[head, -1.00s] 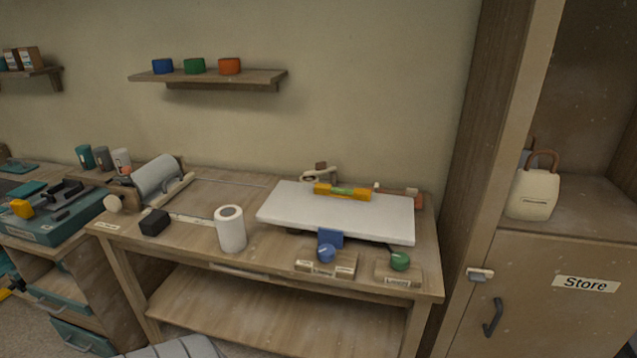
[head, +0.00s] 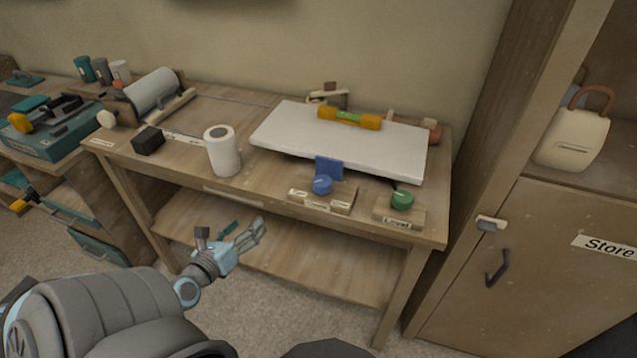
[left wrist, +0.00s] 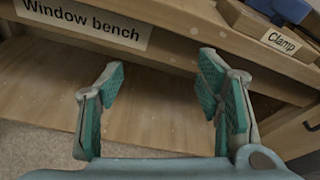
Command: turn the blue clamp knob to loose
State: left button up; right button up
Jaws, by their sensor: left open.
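The blue clamp knob (head: 322,184) sits on a wooden block (head: 320,199) at the bench's front edge, below a blue plate (head: 328,168). In the left wrist view the "Clamp" label (left wrist: 282,41) on its block shows at the top right, with part of the blue knob (left wrist: 293,8) cut off by the edge. My left gripper (head: 254,231) is open and empty, in front of the bench and lower left of the knob, apart from it. It also shows in the left wrist view (left wrist: 160,95), below the "Window bench" label. My right gripper is not in view.
A green knob (head: 402,200) on a "Level" block (head: 398,217) stands right of the blue one. A white board (head: 340,140) with a yellow level (head: 349,118) lies behind. A white roll (head: 222,150) and black block (head: 148,140) stand left. The "Store" cabinet (head: 540,250) bounds the right.

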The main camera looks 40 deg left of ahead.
aim_at(316, 186)
pick_arm(q)
jog(key=w+d+r+m+t+h, duration=0.35)
jog(key=d+r+m+h, duration=0.25)
jog(key=d+r+m, duration=0.3)
jog(key=shift+n, duration=0.6)
jog(key=w, duration=0.4)
jog(key=w+d, duration=0.1)
jog(key=w, duration=0.8)
jog(key=shift+w+d+r+b, duration=0.3)
jog(key=shift+w+d+b, duration=0.05)
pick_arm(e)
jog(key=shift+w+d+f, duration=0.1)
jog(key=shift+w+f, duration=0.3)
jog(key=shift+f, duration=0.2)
